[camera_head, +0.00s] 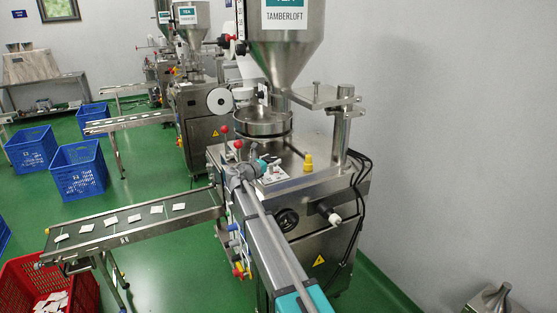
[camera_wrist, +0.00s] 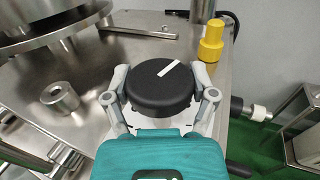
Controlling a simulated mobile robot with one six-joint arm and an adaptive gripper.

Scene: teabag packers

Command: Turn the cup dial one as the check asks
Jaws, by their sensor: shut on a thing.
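The cup dial is a round black knob (camera_wrist: 150,92) with a white pointer bar, seen from above in the wrist view. The bar points to the upper right. My gripper (camera_wrist: 163,78) is shut on the knob, with one grey finger on each side of its rim. In the head view my gripper (camera_head: 262,168) is at the machine's top plate, and the knob cannot be made out there. Any scale marks around the knob are mostly hidden under it and the gripper.
A yellow knob (camera_wrist: 211,41) stands close to the right finger. A metal collar (camera_wrist: 60,97) is to the left, and a flat metal bar (camera_wrist: 138,30) lies behind. The round pan (camera_head: 262,122) and hopper (camera_head: 286,45) rise over the plate. A conveyor (camera_head: 130,240) with teabags extends left.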

